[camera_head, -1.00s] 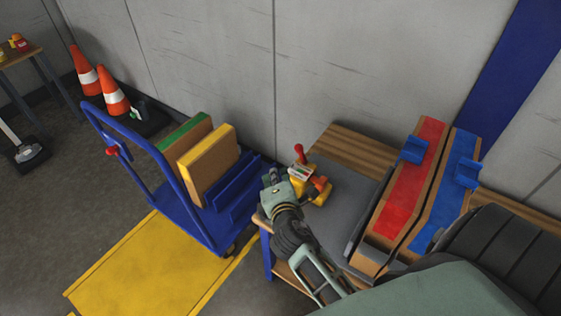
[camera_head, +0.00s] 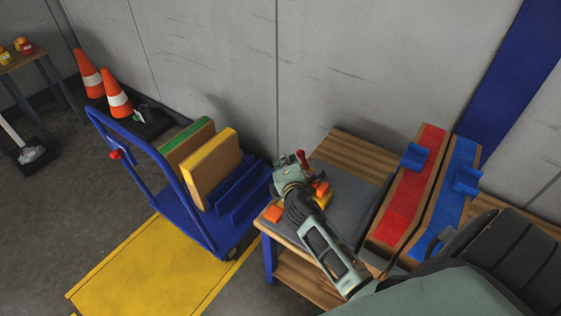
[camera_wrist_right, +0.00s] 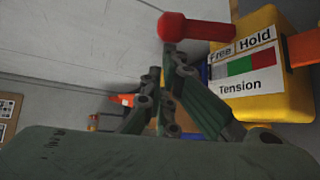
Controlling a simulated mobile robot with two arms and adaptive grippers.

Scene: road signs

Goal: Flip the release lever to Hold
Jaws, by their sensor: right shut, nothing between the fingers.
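The release lever is a red rod with a round knob (camera_wrist_right: 172,27). In the right wrist view it juts left from a yellow tension unit (camera_wrist_right: 285,95), whose label reads Free, Hold and Tension. I cannot tell which setting it is at. In the head view the red lever (camera_head: 303,160) stands up just beyond my right gripper (camera_head: 280,170), which hides part of the unit. In the wrist view my right gripper (camera_wrist_right: 170,52) is shut and empty, its tips just below the knob; contact is unclear. My left gripper is not in view.
The unit is on a wooden bench (camera_head: 350,150) with a grey mat, beside red (camera_head: 405,200) and blue (camera_head: 448,205) ramps. An orange piece (camera_head: 273,213) lies left of my gripper. A blue cart (camera_head: 190,220) with boxes stands left of the bench, against the wall.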

